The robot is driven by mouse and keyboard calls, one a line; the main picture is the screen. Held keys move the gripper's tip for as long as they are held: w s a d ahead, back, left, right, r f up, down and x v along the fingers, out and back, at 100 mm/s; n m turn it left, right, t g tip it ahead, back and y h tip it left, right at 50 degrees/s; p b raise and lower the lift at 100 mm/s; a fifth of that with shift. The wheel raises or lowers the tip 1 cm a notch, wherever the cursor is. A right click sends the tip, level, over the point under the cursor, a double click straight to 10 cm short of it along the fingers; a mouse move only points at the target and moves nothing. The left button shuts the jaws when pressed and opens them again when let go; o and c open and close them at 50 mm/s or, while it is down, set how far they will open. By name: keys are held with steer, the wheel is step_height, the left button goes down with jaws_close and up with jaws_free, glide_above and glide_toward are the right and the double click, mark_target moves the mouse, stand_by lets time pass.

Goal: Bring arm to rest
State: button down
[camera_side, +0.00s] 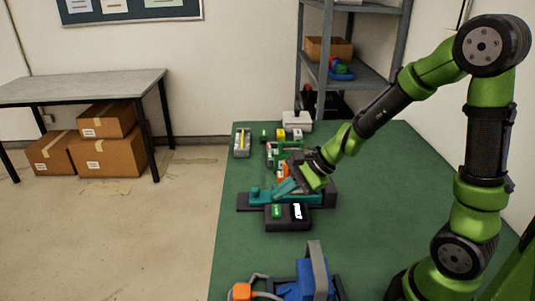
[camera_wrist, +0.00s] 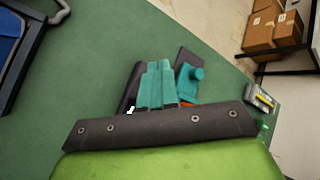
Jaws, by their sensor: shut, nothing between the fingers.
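My gripper (camera_side: 280,189) has teal fingers held together, with nothing seen between them. In the side view it hangs over a dark fixture (camera_side: 243,203) with teal parts on the green table (camera_side: 245,245). I cannot tell whether the fingers touch the fixture. A dark stand (camera_side: 288,225) holding a green phone-like piece (camera_side: 277,211) and a white-faced one (camera_side: 297,211) sits in front of the fixture. My wrist hides part of the fixture.
A tray (camera_side: 242,143) lies at the back left, a pale box (camera_side: 297,121) at the back. A blue device (camera_side: 299,289) with an orange piece (camera_side: 242,291) is at the front.

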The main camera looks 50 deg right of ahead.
steer(key=s+a+r+n+h, duration=0.1)
steer(key=s+r+n+h, duration=0.2)
steer(key=s+r+n, duration=1)
steer(key=shift+s+a+r+n, duration=0.2)
steer(key=shift+s+a+n, duration=0.1)
steer(key=shift+s+n, duration=0.4)
steer(key=shift+w, duration=0.1)
